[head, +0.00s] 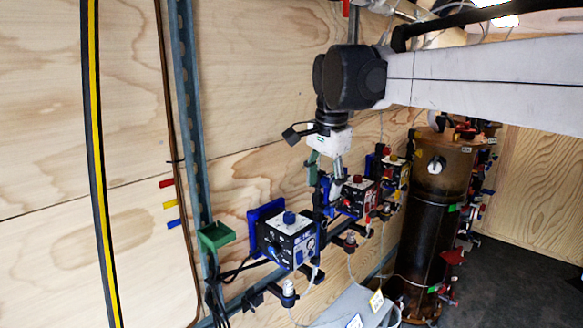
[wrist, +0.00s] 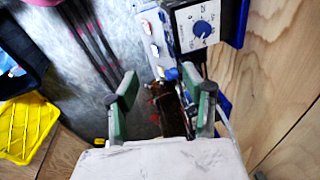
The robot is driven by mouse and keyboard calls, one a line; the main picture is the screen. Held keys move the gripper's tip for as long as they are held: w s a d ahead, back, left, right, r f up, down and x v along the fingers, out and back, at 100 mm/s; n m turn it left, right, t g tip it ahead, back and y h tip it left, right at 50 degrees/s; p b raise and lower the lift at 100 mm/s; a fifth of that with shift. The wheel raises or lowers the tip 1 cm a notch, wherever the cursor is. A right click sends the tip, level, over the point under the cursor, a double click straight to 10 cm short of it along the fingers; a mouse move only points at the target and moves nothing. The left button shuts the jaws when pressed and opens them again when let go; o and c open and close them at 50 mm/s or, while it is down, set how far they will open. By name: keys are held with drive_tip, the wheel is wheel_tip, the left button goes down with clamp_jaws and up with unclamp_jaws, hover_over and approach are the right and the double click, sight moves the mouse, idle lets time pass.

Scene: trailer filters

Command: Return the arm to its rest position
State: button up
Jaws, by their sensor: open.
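My arm reaches in from the right in the head view, with its white link running level and its dark joint near the top middle. My gripper (head: 325,172) hangs below that joint, pointing down in front of the wooden wall. In the wrist view, my gripper (wrist: 163,92) has its two green-padded fingers spread apart. No object shows held between them. Parts of the control boxes and fittings show beyond the fingers. The head view does not clearly show whether the fingers touch the boxes behind them.
A box with a blue knob (head: 288,241), a red-trimmed box (head: 355,197) and a yellow-trimmed box (head: 396,173) line the wall. A rusty dark cylinder (head: 430,225) stands right. A green tray (head: 216,236) is left. Dark floor (head: 510,275) is open at lower right.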

drive_tip(key=s+d+f+n+t, duration=0.1)
drive_tip(key=s+d+f+n, duration=0.2)
drive_tip(key=s, duration=0.6)
drive_tip(key=s+d+f+n+t, duration=0.2)
drive_tip(key=s+d+f, duration=0.3)
drive_tip(key=s+f, duration=0.3)
drive_tip(key=s+d+f+n+t, duration=0.2)
drive_tip(key=s+d+f+n, duration=0.2)
drive_tip(key=s, duration=0.5)
wheel_tip(320, 180, down, 2)
drive_tip(key=shift+s+d+n+b, duration=0.3)
drive_tip(key=shift+s+d+b, duration=0.1)
drive_tip(key=shift+d, duration=0.1)
drive_tip(key=shift+c, duration=0.2)
